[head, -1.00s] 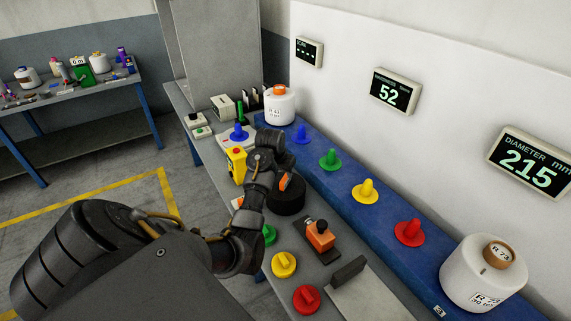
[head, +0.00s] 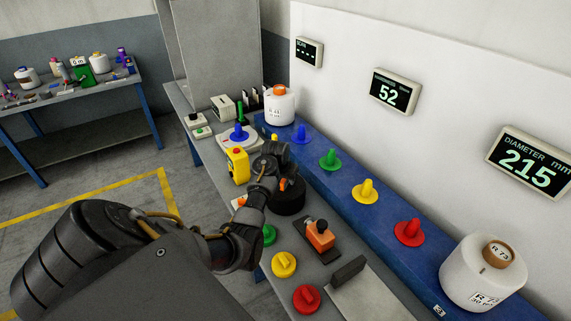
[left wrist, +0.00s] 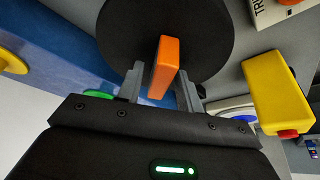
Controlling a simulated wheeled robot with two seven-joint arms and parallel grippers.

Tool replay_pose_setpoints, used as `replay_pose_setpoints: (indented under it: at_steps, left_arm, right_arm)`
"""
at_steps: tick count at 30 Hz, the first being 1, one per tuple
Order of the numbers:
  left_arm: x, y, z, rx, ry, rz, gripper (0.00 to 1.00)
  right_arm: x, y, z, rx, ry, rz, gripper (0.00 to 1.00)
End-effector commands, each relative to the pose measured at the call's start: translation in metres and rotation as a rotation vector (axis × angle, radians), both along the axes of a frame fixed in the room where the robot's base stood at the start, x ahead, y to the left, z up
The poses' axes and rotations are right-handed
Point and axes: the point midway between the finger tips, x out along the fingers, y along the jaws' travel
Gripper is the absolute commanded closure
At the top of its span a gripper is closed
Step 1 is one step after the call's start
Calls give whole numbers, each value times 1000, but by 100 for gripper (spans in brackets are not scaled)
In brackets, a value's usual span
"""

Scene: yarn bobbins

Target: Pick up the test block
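An orange block (left wrist: 165,67) stands in front of a round black disc (left wrist: 205,25) in the left wrist view. My left gripper (left wrist: 160,85) has its two grey fingers on either side of the block, with narrow gaps showing. In the head view my left gripper (head: 276,160) is over the black disc (head: 290,202) on the bench, and its fingers are mostly hidden. A bit of orange shows beside it; I cannot tell for certain that this block is the test block. My right gripper is not in view.
A yellow device (head: 237,166) stands left of the gripper. An orange-topped tool (head: 320,236) lies nearer on the bench. Blue, green, yellow (head: 366,191) and red (head: 409,232) pegs line the blue rail. A white bobbin (head: 484,275) stands at its near end.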

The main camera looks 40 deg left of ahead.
Motion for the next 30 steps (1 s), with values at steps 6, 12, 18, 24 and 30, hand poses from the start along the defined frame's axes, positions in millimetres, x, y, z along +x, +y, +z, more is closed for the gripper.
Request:
replay_pose_setpoints:
  at_steps: [6,12,18,24,30]
  left_arm:
    - [0,0,0,0,1,0,93]
    - [0,0,0,0,1,0,100]
    - [0,0,0,0,1,0,100]
    - [0,0,0,0,1,0,100]
    - [-1,0,0,0,1,0,100]
  right_arm:
    - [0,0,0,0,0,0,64]
    - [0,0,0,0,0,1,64]
    - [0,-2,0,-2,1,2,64]
    - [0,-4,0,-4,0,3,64]
    - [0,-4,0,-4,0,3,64]
